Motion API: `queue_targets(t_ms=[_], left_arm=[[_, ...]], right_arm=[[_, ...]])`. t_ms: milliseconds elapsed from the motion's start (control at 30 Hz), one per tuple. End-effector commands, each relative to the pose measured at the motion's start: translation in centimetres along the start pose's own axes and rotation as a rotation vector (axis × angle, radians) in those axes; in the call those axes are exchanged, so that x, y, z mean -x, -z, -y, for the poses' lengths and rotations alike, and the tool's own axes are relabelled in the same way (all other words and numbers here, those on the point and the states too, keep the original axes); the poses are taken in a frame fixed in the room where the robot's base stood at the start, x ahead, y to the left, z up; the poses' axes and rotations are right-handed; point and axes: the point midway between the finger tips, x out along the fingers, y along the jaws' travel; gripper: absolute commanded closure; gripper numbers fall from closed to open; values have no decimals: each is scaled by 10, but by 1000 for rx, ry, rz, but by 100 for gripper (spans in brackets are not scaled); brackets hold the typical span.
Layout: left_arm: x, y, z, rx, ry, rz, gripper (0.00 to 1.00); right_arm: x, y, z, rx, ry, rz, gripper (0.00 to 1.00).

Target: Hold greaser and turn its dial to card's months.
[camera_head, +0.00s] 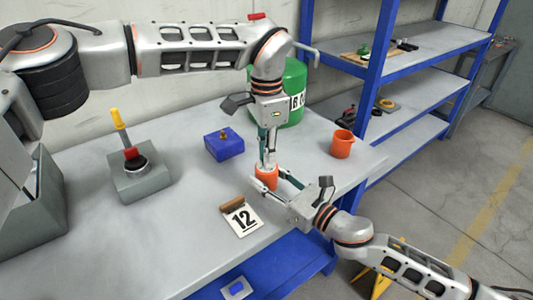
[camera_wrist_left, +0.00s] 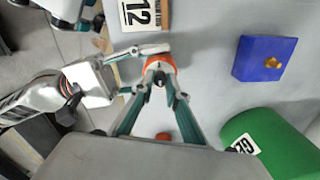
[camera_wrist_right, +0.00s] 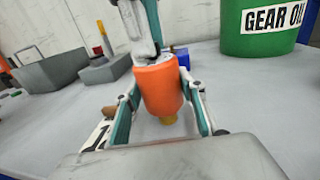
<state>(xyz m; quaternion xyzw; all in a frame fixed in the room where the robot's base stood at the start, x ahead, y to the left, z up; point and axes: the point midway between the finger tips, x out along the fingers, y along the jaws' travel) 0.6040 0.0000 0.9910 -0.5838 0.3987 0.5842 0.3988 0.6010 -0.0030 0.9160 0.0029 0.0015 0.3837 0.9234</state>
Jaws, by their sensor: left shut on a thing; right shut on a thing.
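The greaser is an orange cylinder (camera_head: 267,177) with a brassy tip underneath, held upright just above or at the bench. It fills the middle of the right wrist view (camera_wrist_right: 160,88). My right gripper (camera_head: 268,184) is shut around its body from the side. My left gripper (camera_head: 267,163) comes down from above and is shut on its top dial; in the left wrist view the fingertips (camera_wrist_left: 160,75) meet there. The dial's markings are hidden by the fingers.
A blue block with a brass fitting (camera_head: 223,144) sits behind left. An orange cup (camera_head: 342,143) stands right, a green gear oil drum (camera_head: 292,92) behind. The bench front (camera_head: 150,260) is clear.

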Motion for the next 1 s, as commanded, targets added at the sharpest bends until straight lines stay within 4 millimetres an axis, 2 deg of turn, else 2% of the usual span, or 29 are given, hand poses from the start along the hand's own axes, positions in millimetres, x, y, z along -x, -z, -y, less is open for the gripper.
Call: queue_targets(t_ms=[467, 500, 533, 867, 1000], left_arm=[[-1, 0, 0, 13, -1, 1, 100], [-1, 0, 0, 13, -1, 1, 75], [-1, 0, 0, 13, -1, 1, 69], [0, 0, 0, 12, 0, 0, 69], [10, 0, 1, 12, 2, -1, 69]], right_arm=[[0, 0, 0, -2, 0, 0, 88], [0, 0, 0, -1, 0, 0, 88], [0, 0, 0, -1, 0, 0, 88], [0, 0, 0, 0, 0, 0, 88], [0, 0, 0, 0, 1, 0, 88]])
